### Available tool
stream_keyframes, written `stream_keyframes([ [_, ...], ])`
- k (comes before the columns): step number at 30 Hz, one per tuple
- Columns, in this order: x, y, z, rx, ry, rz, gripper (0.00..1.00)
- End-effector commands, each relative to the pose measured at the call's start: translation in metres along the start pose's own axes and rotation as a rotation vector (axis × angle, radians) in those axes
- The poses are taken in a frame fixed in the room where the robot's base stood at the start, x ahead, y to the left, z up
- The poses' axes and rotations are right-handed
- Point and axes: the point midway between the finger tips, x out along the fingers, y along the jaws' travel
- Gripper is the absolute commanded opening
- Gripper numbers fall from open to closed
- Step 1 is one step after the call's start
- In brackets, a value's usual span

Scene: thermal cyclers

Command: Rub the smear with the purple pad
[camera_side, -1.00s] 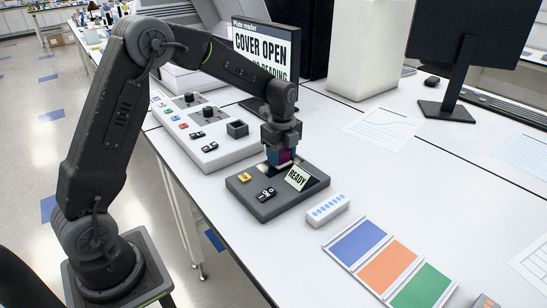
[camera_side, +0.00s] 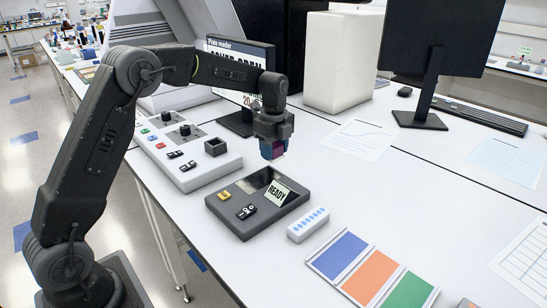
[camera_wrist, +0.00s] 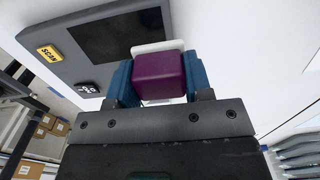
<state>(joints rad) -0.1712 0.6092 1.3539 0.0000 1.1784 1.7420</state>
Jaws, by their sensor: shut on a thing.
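My gripper (camera_side: 272,147) is shut on the purple pad (camera_wrist: 160,76), which sits between its two blue fingers in the wrist view. A white layer shows along the pad's far edge. The pad is held above the dark grey device (camera_side: 240,222), apart from it. The device has a dark glossy window (camera_side: 259,179), which also shows in the wrist view (camera_wrist: 112,36). I cannot make out a smear on the visible part of the window; the pad and gripper may hide some of it.
A light control panel (camera_side: 185,172) lies left, a small white block (camera_side: 308,224) right. A screen (camera_side: 254,55) stands behind.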

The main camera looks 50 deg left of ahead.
Motion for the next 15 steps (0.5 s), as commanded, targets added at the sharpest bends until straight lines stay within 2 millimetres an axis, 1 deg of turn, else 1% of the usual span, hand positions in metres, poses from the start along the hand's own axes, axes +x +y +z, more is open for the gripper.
stream_keyframes([
  [1,-0.005,0.000,0.000,0.000,0.000,-0.003,0.24],
  [9,-0.029,0.000,0.000,0.000,0.000,-0.002,0.24],
  [15,-0.035,0.000,0.000,0.000,0.000,-0.001,0.24],
])
